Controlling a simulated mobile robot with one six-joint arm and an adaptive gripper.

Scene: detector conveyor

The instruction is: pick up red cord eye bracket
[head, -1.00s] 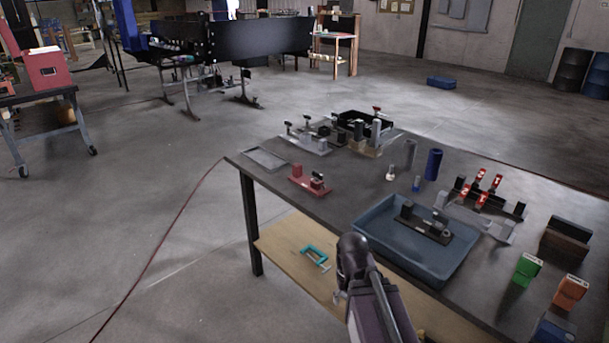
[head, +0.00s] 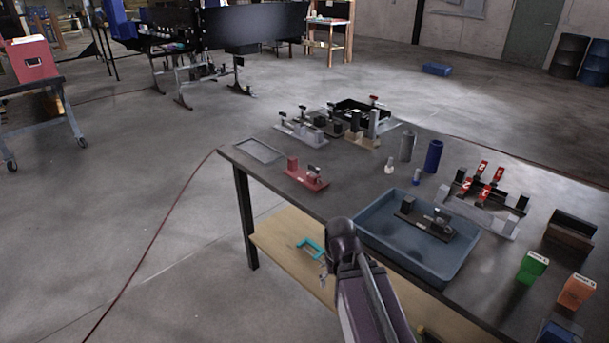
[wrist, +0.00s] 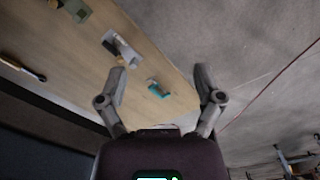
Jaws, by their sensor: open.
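The red bracket (head: 306,178) lies on the dark tabletop (head: 330,205) near its left front edge, with a block at one end and a dark and grey fitting at the other. My gripper (wrist: 159,72) is open and empty in the wrist view, its two fingers spread wide. In the head view my gripper (head: 325,278) is small and partly hidden by my arm, in front of the table and lower in the picture than the red bracket. The red bracket does not show in the wrist view.
A blue tray (head: 460,265) holding a dark bracket (head: 425,220) stands right of the red bracket. A flat grey tray (head: 260,150) lies to its left, with several fixtures behind. A teal clamp (wrist: 158,89) lies on the lower wooden shelf (wrist: 180,105).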

